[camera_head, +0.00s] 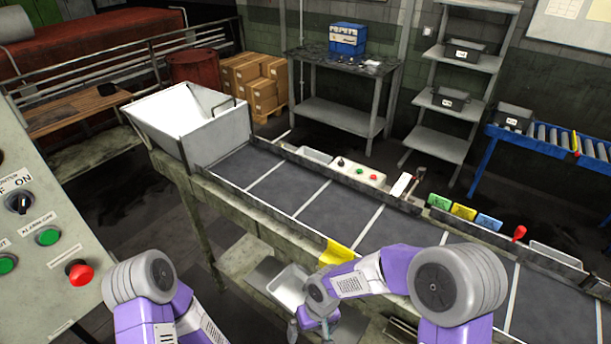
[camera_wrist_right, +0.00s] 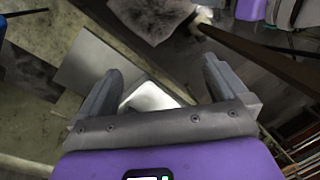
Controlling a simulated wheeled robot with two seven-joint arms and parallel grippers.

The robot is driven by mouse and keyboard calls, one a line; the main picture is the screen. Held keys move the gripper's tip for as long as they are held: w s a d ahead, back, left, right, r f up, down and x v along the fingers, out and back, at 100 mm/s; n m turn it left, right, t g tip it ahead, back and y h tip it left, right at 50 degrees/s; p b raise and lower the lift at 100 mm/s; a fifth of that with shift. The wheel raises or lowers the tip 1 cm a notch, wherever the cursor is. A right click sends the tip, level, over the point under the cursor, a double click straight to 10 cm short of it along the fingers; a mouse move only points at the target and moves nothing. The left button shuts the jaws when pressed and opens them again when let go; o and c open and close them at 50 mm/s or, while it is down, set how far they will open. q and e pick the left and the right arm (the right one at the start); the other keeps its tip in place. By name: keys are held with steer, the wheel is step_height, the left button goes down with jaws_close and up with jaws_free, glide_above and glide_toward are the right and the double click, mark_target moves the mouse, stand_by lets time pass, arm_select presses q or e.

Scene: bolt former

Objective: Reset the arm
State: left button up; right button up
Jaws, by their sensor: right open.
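My right arm (camera_head: 445,285) reaches leftward across the front of the conveyor in the head view, bent, with its gripper (camera_head: 314,324) low near the bottom edge. In the right wrist view the two fingers of the right gripper (camera_wrist_right: 160,88) stand wide apart with nothing held between them. A pale metal tray or plate (camera_wrist_right: 150,98) shows beyond the fingers, apart from them. My left arm (camera_head: 150,290) shows at the lower left of the head view. Its gripper is outside the view.
A segmented conveyor (camera_head: 265,182) with a white hopper (camera_head: 180,110) runs behind my arms. A yellow flap (camera_head: 338,252) hangs at its near edge. A control panel (camera_head: 40,215) with a red button stands close at left. A metal tray (camera_head: 290,285) lies under the conveyor's edge.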

steer(key=s+d+f+m+t+y, duration=0.1)
steer(key=s+d+f+m, duration=0.3)
steer(key=f, duration=0.4)
steer(key=s+d+f+m+y, duration=0.1)
steer(key=s+d+f+m, duration=0.1)
steer(key=s+d+f, duration=0.35)
arm_select(q)
step_height(320, 180, down, 11)
steer(key=b, duration=1)
steer(key=shift+r+b, duration=0.15)
steer(key=shift+b, duration=0.25)
arm_select(e)
steer(key=d+f+x, duration=0.1)
steer(key=d+x, duration=0.1)
steer(key=x, duration=1)
steer(key=shift+s+d+t, duration=0.2)
steer(key=shift+d+t, duration=0.1)
